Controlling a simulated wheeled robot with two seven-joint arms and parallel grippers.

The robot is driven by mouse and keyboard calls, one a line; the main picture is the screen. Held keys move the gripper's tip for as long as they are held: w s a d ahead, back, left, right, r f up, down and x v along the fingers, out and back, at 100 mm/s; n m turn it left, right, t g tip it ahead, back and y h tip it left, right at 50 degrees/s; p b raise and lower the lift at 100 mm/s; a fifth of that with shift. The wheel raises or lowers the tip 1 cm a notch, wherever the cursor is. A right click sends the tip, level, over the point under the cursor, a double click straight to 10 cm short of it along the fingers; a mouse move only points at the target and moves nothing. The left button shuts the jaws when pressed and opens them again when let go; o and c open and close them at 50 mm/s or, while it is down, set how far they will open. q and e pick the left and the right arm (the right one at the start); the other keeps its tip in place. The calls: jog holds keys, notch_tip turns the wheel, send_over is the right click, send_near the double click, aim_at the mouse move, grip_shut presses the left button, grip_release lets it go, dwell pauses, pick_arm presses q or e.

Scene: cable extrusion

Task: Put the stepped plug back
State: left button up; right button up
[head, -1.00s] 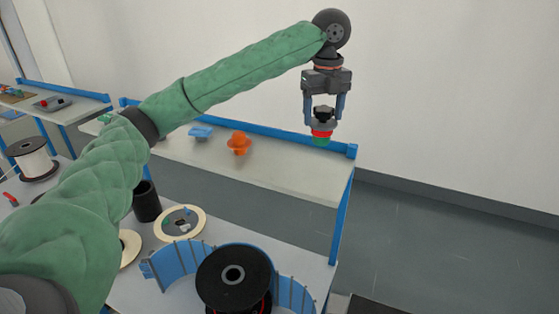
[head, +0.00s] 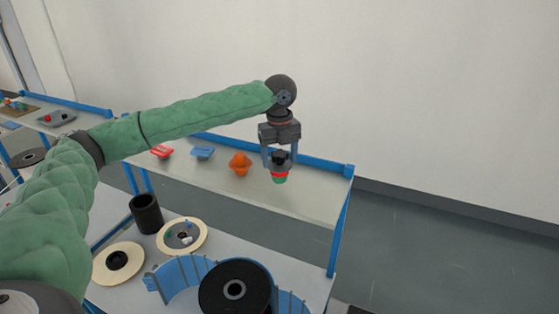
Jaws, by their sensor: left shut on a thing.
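My left gripper (head: 279,160) points down above the right part of the grey shelf with the blue rim. It is shut on the stepped plug (head: 279,177), which has a dark top, a red band and a green lower end. I cannot tell whether the plug's lower end touches the shelf top (head: 308,195) or hangs just over it. An orange stepped piece (head: 240,164) stands on the shelf just left of the plug. My right gripper is out of view.
A blue piece (head: 203,153) and a red piece (head: 162,152) lie further left on the shelf. On the lower table are a black cup (head: 146,213), cream discs (head: 182,249), a curved blue guard (head: 174,279) and a black spool (head: 254,278). The shelf's right end is clear.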

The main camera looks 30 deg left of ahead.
aim_at(280, 164)
pick_arm(q)
notch_tip(280, 164, down, 3)
jog(key=shift+r+p, duration=0.2)
jog(key=shift+p, duration=0.55)
jog(key=shift+f, duration=0.15)
jog(key=shift+f, duration=0.15)
jog(key=o, duration=1.1)
jog(key=shift+o, duration=0.2)
